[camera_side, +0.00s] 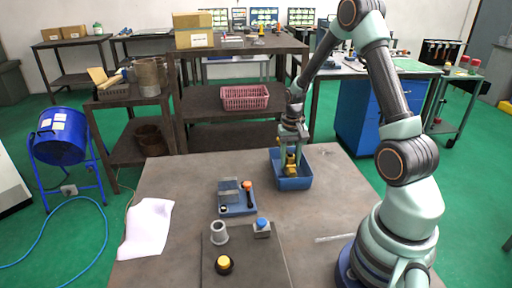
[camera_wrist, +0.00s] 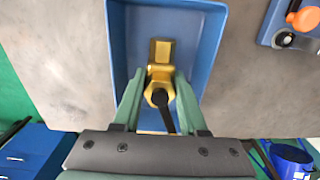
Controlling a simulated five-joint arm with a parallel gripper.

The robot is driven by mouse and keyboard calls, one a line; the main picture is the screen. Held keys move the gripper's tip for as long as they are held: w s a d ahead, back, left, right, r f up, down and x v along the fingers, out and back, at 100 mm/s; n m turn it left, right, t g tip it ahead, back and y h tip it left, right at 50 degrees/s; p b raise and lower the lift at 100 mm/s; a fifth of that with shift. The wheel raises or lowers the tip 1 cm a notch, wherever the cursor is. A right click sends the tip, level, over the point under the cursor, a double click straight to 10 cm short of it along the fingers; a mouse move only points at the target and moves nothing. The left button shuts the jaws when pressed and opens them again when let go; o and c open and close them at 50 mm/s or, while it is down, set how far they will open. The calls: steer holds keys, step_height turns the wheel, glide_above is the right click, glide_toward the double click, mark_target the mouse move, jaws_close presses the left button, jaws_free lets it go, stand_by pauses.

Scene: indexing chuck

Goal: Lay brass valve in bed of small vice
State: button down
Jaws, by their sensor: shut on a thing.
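The brass valve (camera_wrist: 160,70) is gold coloured with a dark stem. My gripper (camera_wrist: 158,88) is shut on it, with one finger on each side. In the side view my gripper (camera_side: 291,152) points down at the blue tray (camera_side: 294,183), and the valve (camera_side: 290,166) shows between the fingers, within the tray's outline. I cannot tell whether the valve touches the tray floor. The small vice (camera_side: 237,197) is a blue base with clear and grey parts and an orange-topped handle, left of the tray. Part of it shows at the top right of the wrist view (camera_wrist: 290,25).
A grey ring-shaped part (camera_side: 219,233), a block with a blue knob (camera_side: 262,228) and a dark plate with a yellow button (camera_side: 224,264) stand at the front of the table. White paper (camera_side: 148,228) lies at the left.

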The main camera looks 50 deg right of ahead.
steer(key=shift+f, duration=0.15)
steer(key=shift+c, duration=2.2)
jaws_free()
steer(key=r, duration=1.2)
steer(key=shift+d, duration=0.3)
steer(key=s+a+r+n+t, duration=0.2)
steer(key=s+a+r+n, duration=0.1)
steer(key=a, duration=0.8)
steer(key=s+a+r+n+t, duration=0.3)
steer(key=a+r+n, duration=0.3)
steer(key=a, duration=0.5)
steer(key=shift+a+r+t, duration=0.15)
steer(key=shift+r+t, duration=0.15)
steer(key=shift+r, duration=0.65)
